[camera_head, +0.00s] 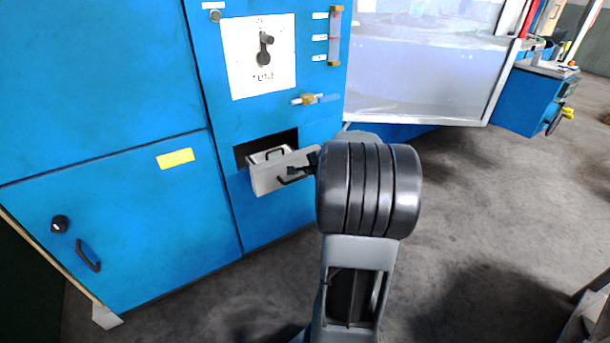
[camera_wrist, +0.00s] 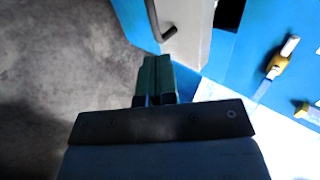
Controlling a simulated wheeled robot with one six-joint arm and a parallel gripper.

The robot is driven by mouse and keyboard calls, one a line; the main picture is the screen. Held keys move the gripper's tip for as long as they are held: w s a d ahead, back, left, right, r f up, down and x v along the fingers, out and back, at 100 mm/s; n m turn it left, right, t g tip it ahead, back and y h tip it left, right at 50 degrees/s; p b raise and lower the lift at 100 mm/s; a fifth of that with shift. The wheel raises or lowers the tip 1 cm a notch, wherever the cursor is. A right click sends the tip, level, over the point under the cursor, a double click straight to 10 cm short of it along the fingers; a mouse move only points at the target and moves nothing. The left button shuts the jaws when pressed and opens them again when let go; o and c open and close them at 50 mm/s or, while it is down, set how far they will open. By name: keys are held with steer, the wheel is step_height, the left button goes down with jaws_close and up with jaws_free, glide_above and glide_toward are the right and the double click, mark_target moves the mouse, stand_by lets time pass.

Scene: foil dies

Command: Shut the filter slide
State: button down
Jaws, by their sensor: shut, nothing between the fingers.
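The filter slide (camera_head: 268,180) is a grey metal drawer standing part way out of a dark opening in the blue cabinet. It has a dark bar handle on its front and another handle inside. My gripper (camera_head: 312,162) is at the right end of the slide's front, close to the front handle, and partly hidden behind my arm. In the wrist view my gripper (camera_wrist: 156,62) is shut and empty, its tips just beside the grey front (camera_wrist: 185,35) and below the dark handle (camera_wrist: 155,22). I cannot tell whether they touch.
The blue cabinet (camera_head: 100,100) fills the left, with a lower door handle (camera_head: 88,256) and a knob. Above the slide are a lever on a white plate (camera_head: 263,50) and a brass valve (camera_head: 308,99). The grey floor (camera_head: 480,210) at right is mostly clear.

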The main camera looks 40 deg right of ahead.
mark_target(281, 162)
steer(key=x, duration=0.6)
steer(key=w+r+b+x, duration=0.1)
steer(key=x, duration=0.3)
steer(key=shift+s+a, duration=0.1)
steer(key=shift+w, duration=1.05)
